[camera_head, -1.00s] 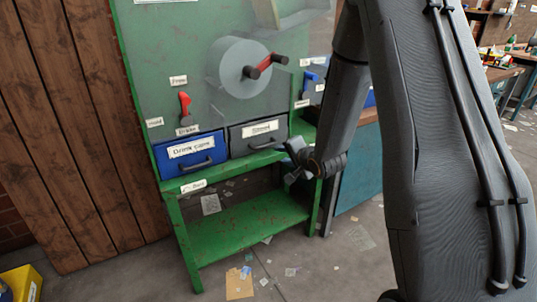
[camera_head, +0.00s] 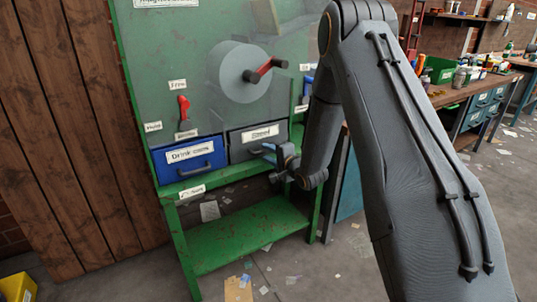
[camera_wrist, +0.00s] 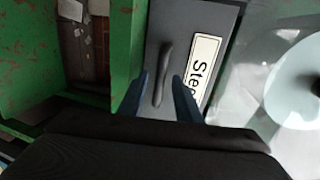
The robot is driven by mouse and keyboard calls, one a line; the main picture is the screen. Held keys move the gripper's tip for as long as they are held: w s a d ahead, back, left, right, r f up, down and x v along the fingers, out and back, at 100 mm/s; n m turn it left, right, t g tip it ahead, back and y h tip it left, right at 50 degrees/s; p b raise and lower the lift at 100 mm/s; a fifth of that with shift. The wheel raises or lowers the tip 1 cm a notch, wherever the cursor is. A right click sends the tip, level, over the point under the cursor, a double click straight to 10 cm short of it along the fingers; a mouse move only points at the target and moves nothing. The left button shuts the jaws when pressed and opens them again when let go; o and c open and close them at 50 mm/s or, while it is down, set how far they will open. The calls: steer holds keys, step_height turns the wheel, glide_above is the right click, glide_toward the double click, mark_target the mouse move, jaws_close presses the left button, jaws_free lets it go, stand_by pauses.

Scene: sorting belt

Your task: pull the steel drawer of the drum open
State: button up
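The steel drawer (camera_head: 240,151) is a dark grey drawer with a white label, and it looks shut in the green machine stand. In the wrist view its grey face (camera_wrist: 215,22) fills the middle, with the label turned sideways. Its dark bar handle (camera_wrist: 163,75) runs lengthwise between my fingers. My gripper (camera_wrist: 159,84) is open, with one blue finger on each side of the handle and gaps visible. How deep the fingers reach cannot be told. In the head view my gripper (camera_head: 266,152) is in front of the drawer and hides its handle. The drum (camera_head: 244,72) is above.
A blue drawer (camera_head: 187,160) labelled for drink cans sits left of the steel one. A red lever (camera_head: 183,107) and a red-and-black crank (camera_head: 264,69) are above. A green shelf (camera_head: 240,236) lies below. A workbench (camera_head: 470,95) stands at the right.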

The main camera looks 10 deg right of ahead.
jaws_close()
stand_by(0.3)
